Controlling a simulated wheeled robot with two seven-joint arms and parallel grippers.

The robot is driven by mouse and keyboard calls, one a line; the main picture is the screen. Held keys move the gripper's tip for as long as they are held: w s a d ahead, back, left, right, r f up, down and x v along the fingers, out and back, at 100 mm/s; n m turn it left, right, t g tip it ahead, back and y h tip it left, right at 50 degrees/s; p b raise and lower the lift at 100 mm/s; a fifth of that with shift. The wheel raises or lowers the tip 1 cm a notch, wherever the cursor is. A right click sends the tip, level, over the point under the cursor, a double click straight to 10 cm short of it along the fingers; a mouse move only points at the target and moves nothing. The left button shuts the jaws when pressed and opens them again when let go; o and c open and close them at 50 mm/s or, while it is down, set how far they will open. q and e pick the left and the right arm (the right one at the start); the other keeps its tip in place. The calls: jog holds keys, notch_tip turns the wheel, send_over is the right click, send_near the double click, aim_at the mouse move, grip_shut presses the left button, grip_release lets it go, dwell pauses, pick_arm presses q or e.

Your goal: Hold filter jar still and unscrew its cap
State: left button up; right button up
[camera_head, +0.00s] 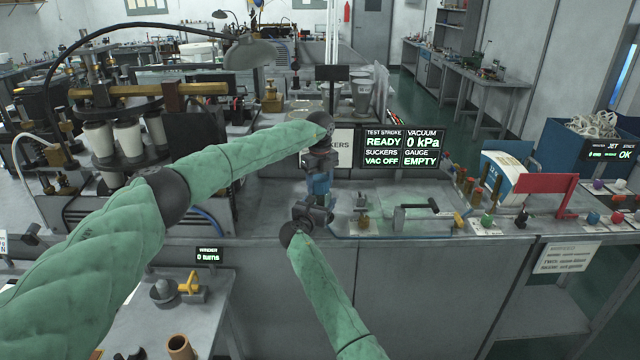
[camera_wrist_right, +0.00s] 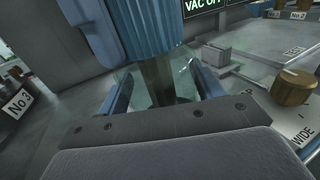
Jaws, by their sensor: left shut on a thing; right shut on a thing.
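The filter jar has a ribbed blue cap (camera_head: 319,186), which also shows at the top of the right wrist view (camera_wrist_right: 150,28). Below it is a clear jar body (camera_wrist_right: 183,84) with a dark core. My left gripper (camera_head: 319,172) comes down from above and is shut on the cap; a pale blue finger shows beside the cap in the right wrist view. My right gripper (camera_head: 318,210) is below, shut around the jar body, with one finger on each side (camera_wrist_right: 160,92). The jar looks upright in the head view. Its base is hidden behind my right gripper.
A display (camera_head: 404,149) reads READY, 0 kPa, VAC OFF, EMPTY. Right of the jar are a small brass fitting (camera_head: 363,212) and a grey fixture with a black handle (camera_head: 425,217). A brass knob (camera_wrist_right: 291,87) shows in the wrist view. Machinery with white cups (camera_head: 128,135) stands left.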

aim_at(320, 178)
pick_arm(q)
jog(key=n, duration=0.5)
jog(key=shift+r+n, duration=0.1)
jog(key=shift+n, duration=0.3)
pick_arm(e)
jog(key=shift+a, duration=0.1)
pick_arm(q)
jog(key=n, duration=0.5)
jog(key=shift+r, duration=0.35)
jog(key=shift+r, duration=0.35)
jog(key=shift+r, duration=0.45)
jog(key=shift+r, duration=1.95)
pick_arm(e)
jog(key=o, duration=1.9)
jog(key=shift+o, duration=0.3)
